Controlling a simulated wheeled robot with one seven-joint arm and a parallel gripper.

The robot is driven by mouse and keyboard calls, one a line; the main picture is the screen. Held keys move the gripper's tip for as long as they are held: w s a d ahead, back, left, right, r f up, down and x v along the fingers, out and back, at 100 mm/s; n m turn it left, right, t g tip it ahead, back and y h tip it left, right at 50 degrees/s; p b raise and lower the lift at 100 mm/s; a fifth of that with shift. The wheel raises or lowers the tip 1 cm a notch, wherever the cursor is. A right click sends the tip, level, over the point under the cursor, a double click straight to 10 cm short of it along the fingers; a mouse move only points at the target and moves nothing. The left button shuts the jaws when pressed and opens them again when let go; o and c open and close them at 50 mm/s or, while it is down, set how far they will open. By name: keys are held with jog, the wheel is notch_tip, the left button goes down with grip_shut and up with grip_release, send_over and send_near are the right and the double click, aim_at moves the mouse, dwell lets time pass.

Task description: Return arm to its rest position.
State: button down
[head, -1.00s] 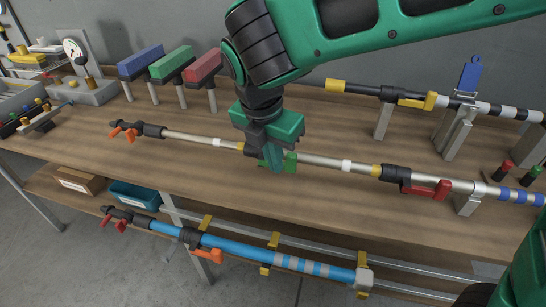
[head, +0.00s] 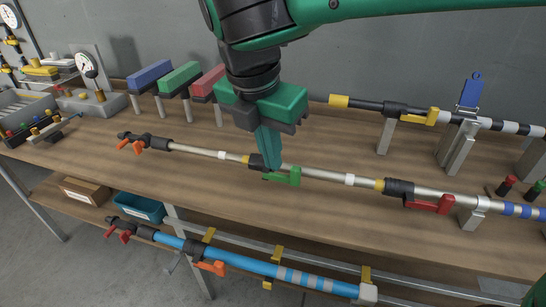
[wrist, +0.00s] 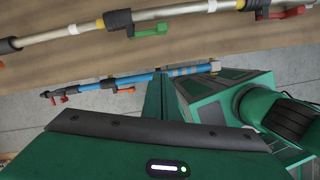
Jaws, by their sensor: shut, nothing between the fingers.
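My green gripper (head: 268,160) is shut and empty. In the head view its fingers point down just behind the silver pole (head: 328,175) and cover a small part of the area by its black clamp. The pole carries a green lever (head: 284,177) and, farther right, a red lever (head: 432,204). In the wrist view the shut fingers (wrist: 158,95) point away from the camera, with the silver pole (wrist: 75,32) and green lever (wrist: 150,30) beyond them. I cannot tell the exact gap between fingers and pole.
A blue pole (head: 245,262) hangs on the lower front rail. Blue, green and red blocks on posts stand at the back left, near a gauge (head: 87,65). A black-and-white pole (head: 390,108) with a yellow lever lies at the back right. Bare bench top (head: 200,180) shows in front.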

jog(key=w+d+f+m+g+h, duration=0.1)
jog(key=w+d+f+m, duration=0.1)
jog(key=d+m, duration=0.9)
jog(key=w+d+f+m, duration=0.2)
jog(key=d+m, duration=0.4)
jog(key=d, duration=1.1)
jog(key=s+d+f+m+y, duration=0.1)
jog(key=s+d+f+m, duration=0.1)
jog(key=s+d+m, duration=0.3)
jog(key=s+d+f+m+g, duration=0.1)
jog(key=s+d+f+m, duration=0.2)
jog(key=s+d+m, duration=0.2)
jog(key=s+d+f+m+y, duration=0.1)
jog(key=s+d+f+m, duration=0.1)
jog(key=s+d+m, duration=0.3)
jog(key=s+m, duration=0.1)
jog(key=m, duration=0.3)
jog(key=shift+d+f+y, duration=0.25)
jog(key=shift+f+y, duration=0.05)
jog(key=shift+s, duration=0.1)
